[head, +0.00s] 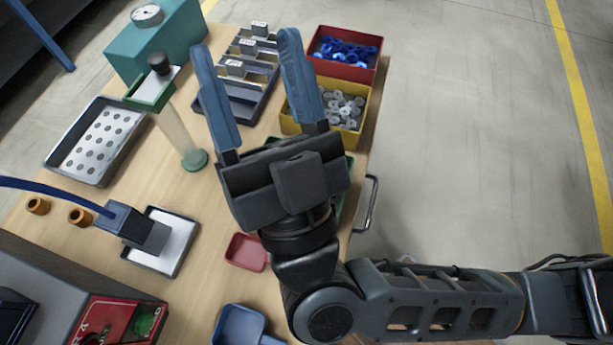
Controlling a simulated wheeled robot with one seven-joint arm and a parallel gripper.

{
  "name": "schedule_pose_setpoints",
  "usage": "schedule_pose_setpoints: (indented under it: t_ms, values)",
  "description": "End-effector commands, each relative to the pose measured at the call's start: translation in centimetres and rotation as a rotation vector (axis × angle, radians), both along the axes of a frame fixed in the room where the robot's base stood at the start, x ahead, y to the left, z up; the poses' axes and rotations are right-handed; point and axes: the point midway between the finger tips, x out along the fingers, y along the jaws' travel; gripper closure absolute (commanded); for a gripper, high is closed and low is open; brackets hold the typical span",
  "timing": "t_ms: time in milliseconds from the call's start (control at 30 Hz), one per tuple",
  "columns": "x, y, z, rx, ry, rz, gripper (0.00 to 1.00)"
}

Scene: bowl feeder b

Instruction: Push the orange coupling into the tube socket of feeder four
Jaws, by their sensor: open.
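Two small orange ring-shaped pieces stand on the bench at the left, one orange piece (38,205) and a second orange piece (80,217); I cannot tell which is the coupling. A red-fronted box (128,304) with a figure that looks like 4 is at the bottom left, partly cut off by the frame. No tube socket can be made out on it. My gripper (245,45) is open and empty, its two blue fingers spread above the far part of the bench, well away from both orange pieces.
A blue hose (40,187) runs to a dark block (138,228) on a white-floored tray (184,240). Around it are a dotted tray (62,172), a clear cylinder (176,132), a yellow bin (290,122), a red bin (372,72) and a red dish (246,252). Open floor lies right.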

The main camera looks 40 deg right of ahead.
Motion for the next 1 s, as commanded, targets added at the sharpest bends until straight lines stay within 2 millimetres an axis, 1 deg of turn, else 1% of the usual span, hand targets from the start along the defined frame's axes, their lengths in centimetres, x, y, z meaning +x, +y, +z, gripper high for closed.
schedule_pose_setpoints:
  t_ms: [33, 100, 167, 267, 367, 400, 467, 500, 567, 600, 700, 833, 900, 1000]
  values:
    - [-0.8, -1.5, -0.6, -0.059, 0.0, 0.019, 0.4]
    - [-1.9, -2.8, -1.4, -0.126, 0.01, 0.069, 0.4]
    - [-2.9, -3.7, -2.3, -0.178, 0.039, 0.113, 0.4]
    - [-4.6, -4.9, -4.1, -0.248, 0.125, 0.184, 0.4]
    - [-6.5, -6.0, -6.3, -0.287, 0.253, 0.248, 0.4]
    - [-7.4, -6.5, -7.4, -0.294, 0.315, 0.269, 0.4]
    - [-8.8, -7.1, -8.9, -0.289, 0.413, 0.295, 0.4]
    - [-9.8, -7.5, -10.0, -0.281, 0.486, 0.308, 0.4]
    - [-11.4, -8.0, -11.6, -0.255, 0.595, 0.321, 0.4]
    - [-12.5, -8.4, -12.6, -0.23, 0.666, 0.326, 0.4]
    - [-15.2, -9.0, -14.8, -0.156, 0.826, 0.324, 0.4]
    - [-17.8, -9.4, -16.6, -0.07, 0.969, 0.306, 0.4]
    - [-18.6, -9.6, -17.1, -0.039, 1.013, 0.298, 0.4]
    - [-19.2, -9.6, -17.5, -0.017, 1.041, 0.293, 0.4]
